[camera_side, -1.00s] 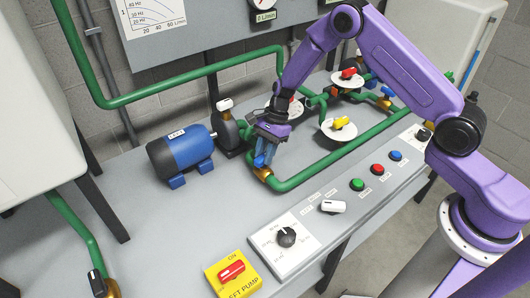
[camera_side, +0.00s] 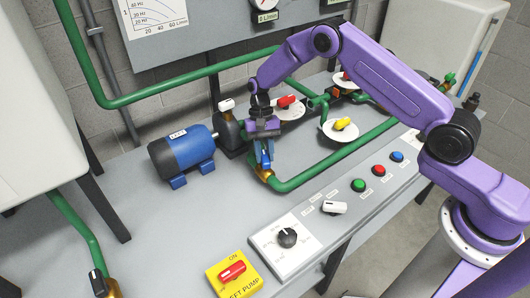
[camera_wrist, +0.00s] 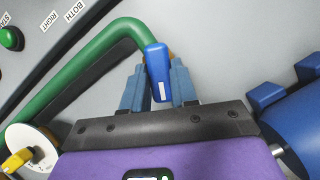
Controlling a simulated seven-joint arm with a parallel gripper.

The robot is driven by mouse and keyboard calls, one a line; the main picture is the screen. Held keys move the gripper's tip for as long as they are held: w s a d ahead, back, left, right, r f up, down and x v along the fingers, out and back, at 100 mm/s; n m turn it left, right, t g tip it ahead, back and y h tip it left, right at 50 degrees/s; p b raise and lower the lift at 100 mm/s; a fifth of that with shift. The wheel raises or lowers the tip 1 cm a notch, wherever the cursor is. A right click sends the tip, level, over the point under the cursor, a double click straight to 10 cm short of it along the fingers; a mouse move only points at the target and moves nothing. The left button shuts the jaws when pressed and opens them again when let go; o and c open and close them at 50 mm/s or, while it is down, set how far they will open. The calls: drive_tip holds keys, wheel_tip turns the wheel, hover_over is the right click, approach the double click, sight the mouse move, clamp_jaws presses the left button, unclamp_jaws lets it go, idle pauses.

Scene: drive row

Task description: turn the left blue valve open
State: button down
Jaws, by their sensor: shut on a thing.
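The left blue valve is on the green pipe near its brass fitting (camera_side: 265,176), right of the blue motor. Its blue handle (camera_wrist: 158,72) shows clearly in the wrist view, running nearly up and down the picture between my two fingers. My gripper (camera_side: 264,161) is over this valve in the side view, with its fingers pointing down. In the wrist view my gripper (camera_wrist: 158,84) is shut on the handle, one finger on each side. In the side view the fingers mostly hide the handle, and its angle to the pipe is hard to tell there.
The blue motor (camera_side: 182,153) stands close to the left of my gripper. A yellow-handled valve on a white disc (camera_side: 340,127) and a red-handled one (camera_side: 288,101) stand to the right and behind. The control panel (camera_side: 287,240) lies in front.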

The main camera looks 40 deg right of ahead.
drive_tip(key=n+h, duration=0.1)
drive_tip(key=n, duration=0.3)
drive_tip(key=shift+a+f+n+g+h, duration=0.1)
drive_tip(key=shift+f+n+g+h, duration=0.05)
drive_tip(key=shift+n+g+h, duration=0.2)
drive_tip(key=shift+n, duration=0.25)
drive_tip(key=c, duration=0.9)
unclamp_jaws()
drive_tip(key=v, duration=1.7)
drive_tip(key=shift+a+r, duration=0.15)
drive_tip(key=shift+r, duration=0.1)
drive_tip(key=shift+r, duration=0.1)
